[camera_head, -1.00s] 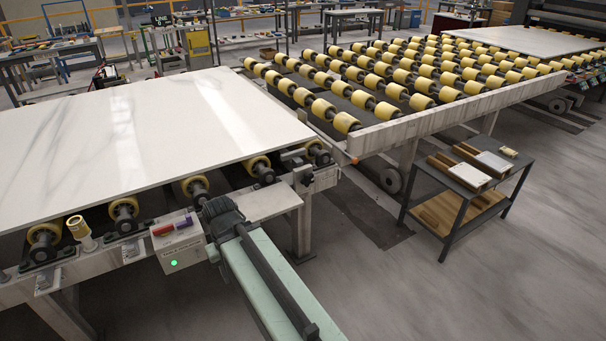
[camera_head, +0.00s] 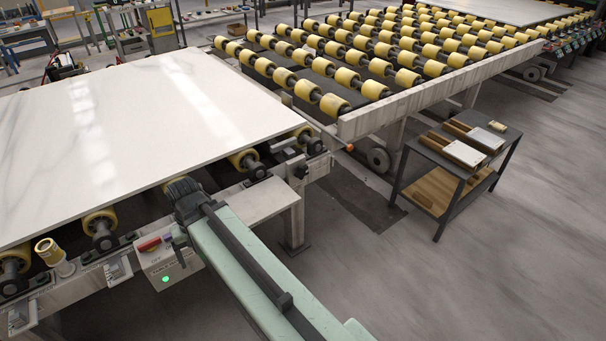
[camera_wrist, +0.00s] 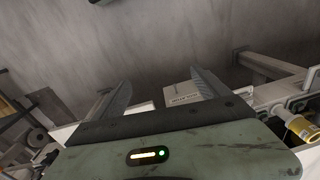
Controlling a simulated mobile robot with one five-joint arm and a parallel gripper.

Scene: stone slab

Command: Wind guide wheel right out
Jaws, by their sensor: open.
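A small upright yellow guide wheel (camera_head: 46,248) stands on a pale mount at the near edge of the roller table, at lower left. It also shows at the right edge of the wrist view (camera_wrist: 301,131). The white stone slab (camera_head: 130,130) lies on yellow rollers behind it. My gripper (camera_head: 183,192) is beside the slab's near edge, to the right of the guide wheel and apart from it. In the wrist view my gripper (camera_wrist: 160,92) has its two fingers spread with nothing held. Its fingertips are hard to make out in the head view.
A control box (camera_head: 165,262) with a red and a purple part and a green light sits just below my gripper. A pale ledge (camera_head: 240,212) is to its right. A black side table (camera_head: 455,160) stands at right. The floor at lower right is clear.

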